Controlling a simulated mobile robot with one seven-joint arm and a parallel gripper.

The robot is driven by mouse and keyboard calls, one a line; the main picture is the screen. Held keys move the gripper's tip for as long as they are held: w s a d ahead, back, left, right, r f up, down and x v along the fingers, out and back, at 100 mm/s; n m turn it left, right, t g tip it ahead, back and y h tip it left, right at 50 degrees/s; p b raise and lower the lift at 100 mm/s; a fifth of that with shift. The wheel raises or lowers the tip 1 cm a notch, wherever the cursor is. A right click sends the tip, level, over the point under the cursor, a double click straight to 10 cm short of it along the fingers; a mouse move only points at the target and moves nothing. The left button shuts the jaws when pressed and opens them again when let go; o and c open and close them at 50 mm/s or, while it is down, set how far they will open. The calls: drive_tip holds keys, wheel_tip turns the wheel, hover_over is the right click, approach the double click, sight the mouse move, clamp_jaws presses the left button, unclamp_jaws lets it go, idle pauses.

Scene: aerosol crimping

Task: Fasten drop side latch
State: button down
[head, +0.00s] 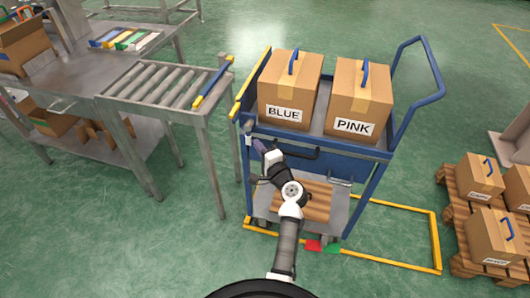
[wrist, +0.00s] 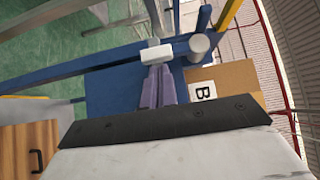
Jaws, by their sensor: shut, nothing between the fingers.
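The blue cart (head: 367,190) stands in the middle of the head view. A small pale latch piece (head: 248,138) is at its near left corner post. In the wrist view a white block (wrist: 156,54) lies just beyond my fingertips, beside a grey round knob (wrist: 199,46) on the blue frame. My gripper (head: 257,144) is shut and empty at this corner; its purple fingers also show in the wrist view (wrist: 157,70). The fingertips appear to meet the white block, but I cannot tell whether they touch. The blue side panel (head: 345,160) spans the cart's near side.
Boxes labelled BLUE (head: 288,90) and PINK (head: 357,97) stand on the cart's top deck. A roller conveyor (head: 160,85) with a blue and yellow end bar (head: 213,80) is close on the left. Pallets with boxes (head: 490,235) stand at right. Open green floor lies between.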

drive_tip(key=shift+w+a, duration=0.2)
drive_tip(key=shift+w, duration=0.1)
drive_tip(key=shift+f+b, duration=0.15)
drive_tip(key=shift+b, duration=0.15)
